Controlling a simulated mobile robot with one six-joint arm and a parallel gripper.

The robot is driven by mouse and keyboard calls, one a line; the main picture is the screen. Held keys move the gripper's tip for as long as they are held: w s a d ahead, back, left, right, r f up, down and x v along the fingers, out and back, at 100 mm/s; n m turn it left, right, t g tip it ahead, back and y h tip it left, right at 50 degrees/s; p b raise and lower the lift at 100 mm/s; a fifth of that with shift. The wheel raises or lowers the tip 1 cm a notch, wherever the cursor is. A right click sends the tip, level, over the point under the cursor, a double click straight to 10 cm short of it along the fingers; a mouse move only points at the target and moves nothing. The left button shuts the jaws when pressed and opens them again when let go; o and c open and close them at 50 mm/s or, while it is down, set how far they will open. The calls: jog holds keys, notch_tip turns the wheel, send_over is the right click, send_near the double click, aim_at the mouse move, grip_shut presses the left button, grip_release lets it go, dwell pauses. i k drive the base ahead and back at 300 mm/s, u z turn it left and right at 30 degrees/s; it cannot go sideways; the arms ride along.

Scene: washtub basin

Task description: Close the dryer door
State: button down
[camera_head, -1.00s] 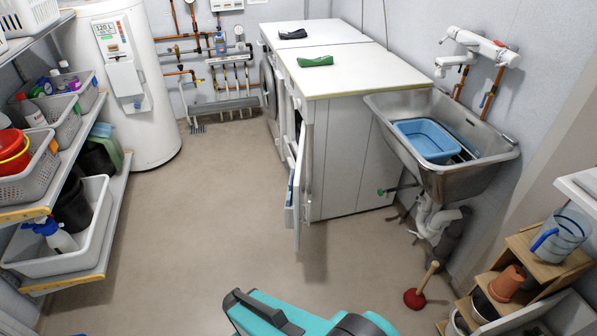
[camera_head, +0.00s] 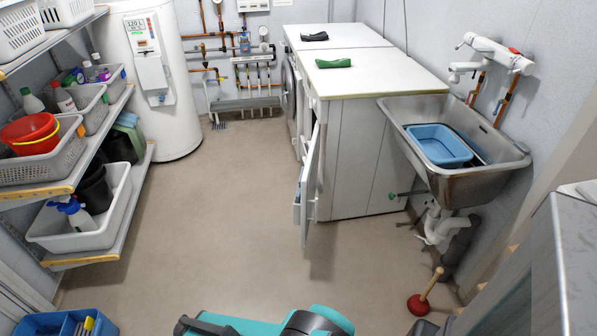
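The dryer door (camera_head: 308,187) is white and stands open. It juts out from the front of the nearer white machine, the dryer (camera_head: 365,165), and I see it nearly edge-on. Its lower end hangs a little above the floor. A dark opening shows in a narrow gap behind the door's upper part; most of the dryer's front is hidden. A teal and dark part of my own body (camera_head: 262,326) shows at the bottom edge, well apart from the door. My gripper's fingers are not in view.
The floor (camera_head: 220,220) left of the door is clear. Shelves (camera_head: 105,250) with baskets line the left. A blue caddy (camera_head: 65,322) is at the lower left. A metal sink (camera_head: 450,180), a plunger (camera_head: 424,295) and a large grey unit (camera_head: 540,270) are at the right.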

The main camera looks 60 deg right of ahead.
aim_at(302, 211)
jog(key=u, duration=0.85)
jog(key=i, duration=0.3)
jog(key=z, duration=3.2)
jog(key=i, duration=0.1)
jog(key=u, duration=1.35)
